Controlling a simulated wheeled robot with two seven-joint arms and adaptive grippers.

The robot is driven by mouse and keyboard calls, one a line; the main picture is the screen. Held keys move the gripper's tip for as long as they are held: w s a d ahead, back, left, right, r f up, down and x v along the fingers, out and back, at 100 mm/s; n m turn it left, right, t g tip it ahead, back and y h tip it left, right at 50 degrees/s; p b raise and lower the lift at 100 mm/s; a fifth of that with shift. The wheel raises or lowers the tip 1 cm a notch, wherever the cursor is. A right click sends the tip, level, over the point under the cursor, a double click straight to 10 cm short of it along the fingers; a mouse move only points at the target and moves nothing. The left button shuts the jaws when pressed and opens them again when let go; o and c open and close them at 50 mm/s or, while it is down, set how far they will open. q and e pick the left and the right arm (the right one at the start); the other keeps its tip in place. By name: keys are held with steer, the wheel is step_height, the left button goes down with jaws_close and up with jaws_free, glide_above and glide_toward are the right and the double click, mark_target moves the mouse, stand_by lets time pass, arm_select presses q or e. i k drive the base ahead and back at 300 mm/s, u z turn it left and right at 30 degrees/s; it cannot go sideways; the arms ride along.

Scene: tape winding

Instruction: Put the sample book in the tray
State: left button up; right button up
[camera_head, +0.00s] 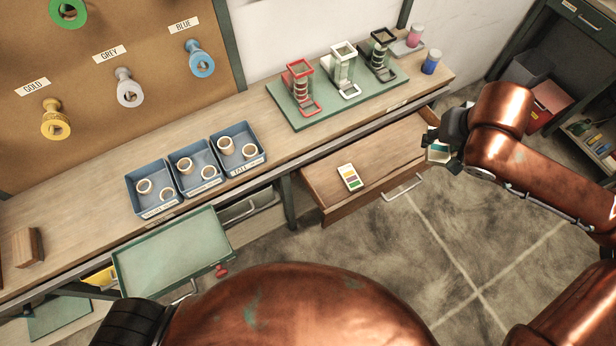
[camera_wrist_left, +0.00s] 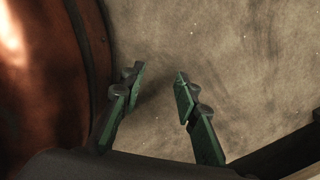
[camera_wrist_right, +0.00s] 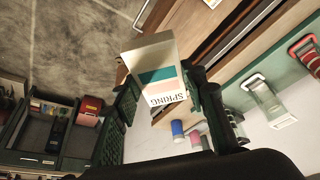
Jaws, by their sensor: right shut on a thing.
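In the head view the right gripper (camera_head: 443,148) holds this book (camera_head: 437,154) in the air beside the open drawer's right end. A second striped sample book (camera_head: 350,177) lies flat in the open wooden drawer (camera_head: 318,196). A shallow green tray (camera_head: 165,258) with a red knob sits low at the bench front, left of centre, and looks empty. My left gripper (camera_wrist_left: 157,95) is open and empty over the floor.
The bench holds several blue bins (camera_head: 142,204) with rolls and a green board (camera_head: 305,122) with red, white and black stands. Pink and blue jars (camera_head: 431,62) stand at its right end. The drawer juts out over open floor (camera_head: 400,255).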

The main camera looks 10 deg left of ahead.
mark_target(196, 244)
steer(key=k, duration=0.35)
steer(key=u, duration=1.9)
